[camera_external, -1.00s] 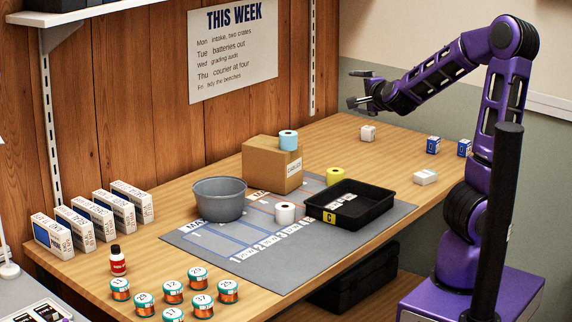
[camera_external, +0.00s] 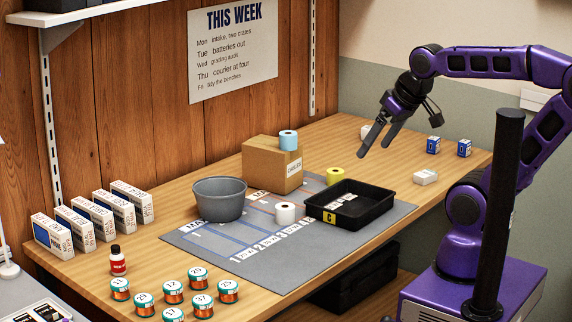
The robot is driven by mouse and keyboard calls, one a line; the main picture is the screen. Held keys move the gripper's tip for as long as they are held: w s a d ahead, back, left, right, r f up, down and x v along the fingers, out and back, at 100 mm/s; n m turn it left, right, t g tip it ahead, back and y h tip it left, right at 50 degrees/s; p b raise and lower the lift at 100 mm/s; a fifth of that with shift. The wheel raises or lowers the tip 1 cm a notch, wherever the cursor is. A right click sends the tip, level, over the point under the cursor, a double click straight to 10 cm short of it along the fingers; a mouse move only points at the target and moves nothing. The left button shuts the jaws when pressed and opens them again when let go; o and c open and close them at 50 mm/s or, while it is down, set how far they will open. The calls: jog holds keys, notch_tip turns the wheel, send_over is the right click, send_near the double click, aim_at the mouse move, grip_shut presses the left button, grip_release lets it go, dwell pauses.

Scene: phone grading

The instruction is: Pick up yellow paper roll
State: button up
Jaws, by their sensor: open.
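The yellow paper roll (camera_external: 335,176) stands on the grey mat just behind the black tray, to the right of the cardboard box. My gripper (camera_external: 374,141) is open and empty. It hangs in the air above and to the right of the roll, with its fingers pointing down and to the left.
The black tray (camera_external: 383,211) lies close in front of the roll. A cardboard box (camera_external: 262,168) with a blue roll (camera_external: 288,140) on top stands left of it. A white roll (camera_external: 285,213) and a grey bowl (camera_external: 219,199) are nearby. Small boxes (camera_external: 433,146) stand at the right.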

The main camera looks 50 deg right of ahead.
jog(key=shift+s+f, duration=0.15)
jog(key=shift+s, duration=0.3)
jog(key=shift+w, duration=0.1)
